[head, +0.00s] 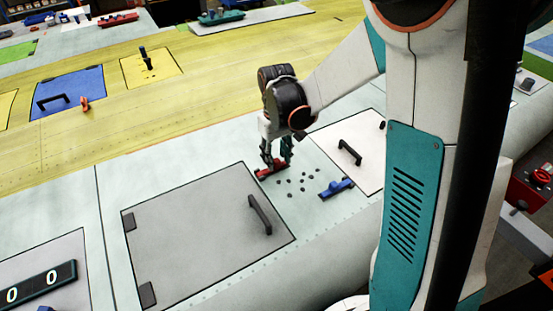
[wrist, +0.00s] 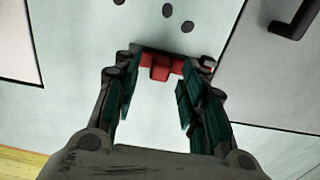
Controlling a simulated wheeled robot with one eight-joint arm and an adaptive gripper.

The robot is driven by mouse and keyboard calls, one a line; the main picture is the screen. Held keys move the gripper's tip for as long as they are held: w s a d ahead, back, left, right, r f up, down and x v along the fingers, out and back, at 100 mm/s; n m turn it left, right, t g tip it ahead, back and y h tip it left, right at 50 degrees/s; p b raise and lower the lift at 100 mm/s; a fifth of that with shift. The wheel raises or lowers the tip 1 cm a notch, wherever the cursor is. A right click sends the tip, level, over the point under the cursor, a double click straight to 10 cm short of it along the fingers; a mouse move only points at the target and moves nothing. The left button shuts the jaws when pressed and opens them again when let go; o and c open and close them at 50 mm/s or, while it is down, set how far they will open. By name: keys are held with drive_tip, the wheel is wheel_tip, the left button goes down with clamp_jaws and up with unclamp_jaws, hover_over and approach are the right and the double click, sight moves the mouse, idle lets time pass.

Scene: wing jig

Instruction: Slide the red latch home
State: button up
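The red latch (head: 266,173) lies on the pale wing skin, below my gripper (head: 277,163). In the wrist view the red latch (wrist: 163,66) shows as a bar with a short knob on its near side. My gripper (wrist: 158,85) points down at it, fingers spread on either side of the knob. There is clear space between the fingers and the knob. The fingertips partly cover the bar's ends. I cannot tell whether they touch the bar.
Several dark round spots (head: 303,181) lie right of the latch, with a blue latch (head: 337,187) beyond. A grey hatch with a black handle (head: 260,214) is in front. A white panel with a black handle (head: 350,152) is to the right.

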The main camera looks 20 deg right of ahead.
sight(265, 171)
drive_tip(key=shift+f, duration=0.6)
clamp_jaws()
drive_tip(key=shift+s+a+b, duration=0.2)
drive_tip(key=shift+a, duration=0.8)
drive_tip(key=shift+s+a+b, duration=0.15)
drive_tip(key=shift+s+a, duration=0.05)
drive_tip(key=shift+a, duration=0.8)
drive_tip(key=shift+d, duration=0.15)
unclamp_jaws()
drive_tip(key=shift+a, duration=0.2)
drive_tip(key=shift+d+r, duration=0.1)
